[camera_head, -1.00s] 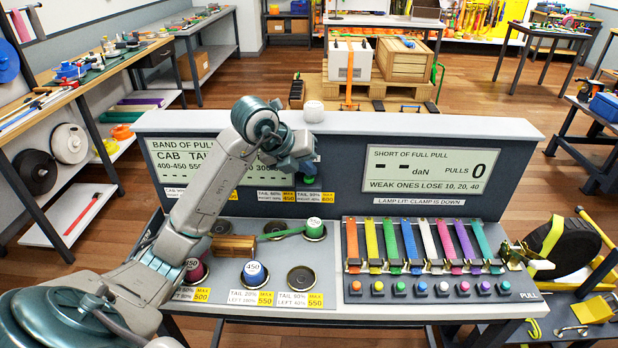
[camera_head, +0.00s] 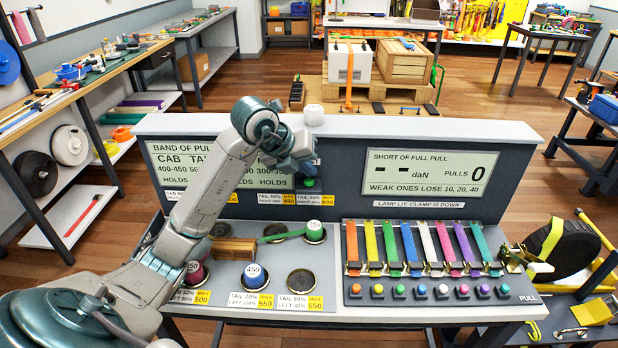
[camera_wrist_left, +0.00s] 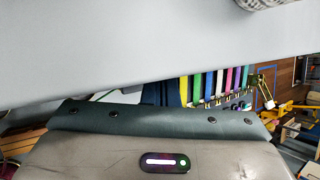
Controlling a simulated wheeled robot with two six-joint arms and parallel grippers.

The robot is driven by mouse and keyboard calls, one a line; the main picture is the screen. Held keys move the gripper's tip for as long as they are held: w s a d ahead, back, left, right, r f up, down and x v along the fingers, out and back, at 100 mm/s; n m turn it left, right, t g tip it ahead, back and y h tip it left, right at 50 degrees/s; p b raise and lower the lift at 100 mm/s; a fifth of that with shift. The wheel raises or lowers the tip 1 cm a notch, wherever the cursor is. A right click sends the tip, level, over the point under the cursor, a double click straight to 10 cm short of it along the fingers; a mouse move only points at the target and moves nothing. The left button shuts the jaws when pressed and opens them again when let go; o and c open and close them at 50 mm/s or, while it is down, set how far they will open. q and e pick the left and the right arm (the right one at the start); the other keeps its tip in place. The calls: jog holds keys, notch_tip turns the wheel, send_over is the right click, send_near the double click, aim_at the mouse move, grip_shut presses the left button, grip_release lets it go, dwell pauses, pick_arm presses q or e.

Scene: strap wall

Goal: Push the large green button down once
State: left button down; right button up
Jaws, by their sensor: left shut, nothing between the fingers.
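A green round piece (camera_head: 309,183), which looks like the large green button, shows low on the upright back panel, partly behind my gripper. My left gripper (camera_head: 303,168) is shut and empty. It is in front of the back panel, just above the green piece in the picture; whether it touches it I cannot tell. In the left wrist view the fingertips and the green piece do not show; my own grey wrist housing fills the bottom. My right gripper is not in view.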

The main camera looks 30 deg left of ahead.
aim_at(307, 181)
pick_arm(q)
jog(key=shift+r, duration=0.3)
notch_tip(307, 181, up, 4)
jog(key=p, duration=0.3)
jog(key=shift+f, duration=0.1)
jog(key=shift+r+p, duration=0.4)
jog(key=shift+r, duration=0.2)
jog(key=shift+f, duration=0.1)
jog(key=shift+s, duration=0.1)
